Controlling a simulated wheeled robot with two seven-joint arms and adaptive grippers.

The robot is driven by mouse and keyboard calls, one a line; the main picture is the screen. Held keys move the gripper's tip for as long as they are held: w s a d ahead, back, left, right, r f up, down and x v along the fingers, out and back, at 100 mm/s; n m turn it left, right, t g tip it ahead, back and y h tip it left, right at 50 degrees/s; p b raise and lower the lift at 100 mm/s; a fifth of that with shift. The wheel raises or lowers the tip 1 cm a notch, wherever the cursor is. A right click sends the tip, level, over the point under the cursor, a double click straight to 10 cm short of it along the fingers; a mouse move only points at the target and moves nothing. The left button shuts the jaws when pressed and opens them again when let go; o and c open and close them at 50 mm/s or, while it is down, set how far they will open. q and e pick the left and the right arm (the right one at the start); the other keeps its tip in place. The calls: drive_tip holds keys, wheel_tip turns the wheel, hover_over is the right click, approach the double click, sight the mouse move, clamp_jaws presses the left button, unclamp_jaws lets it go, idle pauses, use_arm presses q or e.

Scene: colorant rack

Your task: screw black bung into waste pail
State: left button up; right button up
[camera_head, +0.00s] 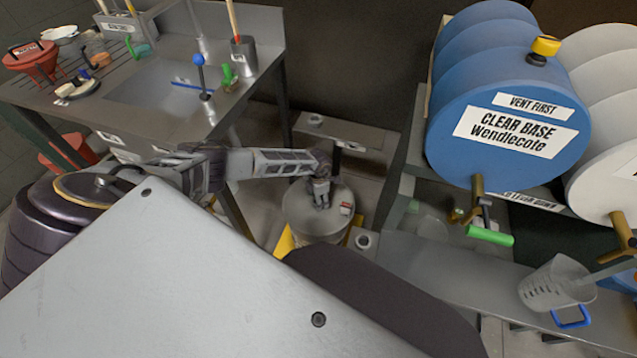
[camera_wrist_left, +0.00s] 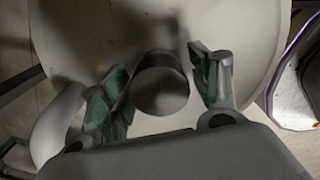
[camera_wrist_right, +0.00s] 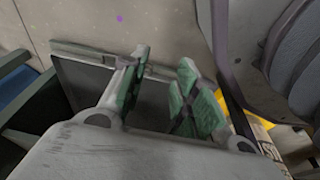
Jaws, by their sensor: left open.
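The grey waste pail (camera_head: 300,218) stands low on the floor between the sink bench and the drum rack. Its pale round top (camera_wrist_left: 245,30) fills much of the left wrist view. My left gripper (camera_head: 320,200) is over this top; in its wrist view the fingers (camera_wrist_left: 165,75) are open, one on each side of a dark round piece, apparently the black bung (camera_wrist_left: 160,90). I cannot tell whether the fingers touch it or how deep it sits. My right gripper (camera_wrist_right: 165,60) is open and empty in its own wrist view, and does not show in the head view.
The sink bench (camera_head: 150,105) is at the left. A blue drum (camera_head: 500,70) with a brass tap rests on the rack at the right, above a grey shelf (camera_head: 430,265) with a measuring jug (camera_head: 550,285). A yellow base (camera_head: 285,245) shows around the pail.

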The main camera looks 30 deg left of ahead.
use_arm(q)
drive_tip(key=shift+n, duration=0.3)
drive_tip(key=shift+n+p, duration=0.5)
drive_tip(key=shift+n, duration=0.2)
drive_tip(key=c, duration=0.8)
drive_tip(key=shift+c, duration=0.8)
use_arm(e)
drive_tip(key=shift+s+d+f, duration=0.4)
drive_tip(key=shift+s+f, duration=0.05)
drive_tip(key=shift+f, duration=0.15)
drive_tip(key=shift+s+d+f, duration=0.4)
drive_tip(key=shift+s+f, duration=0.05)
drive_tip(key=shift+f, duration=0.15)
drive_tip(key=shift+s, duration=0.1)
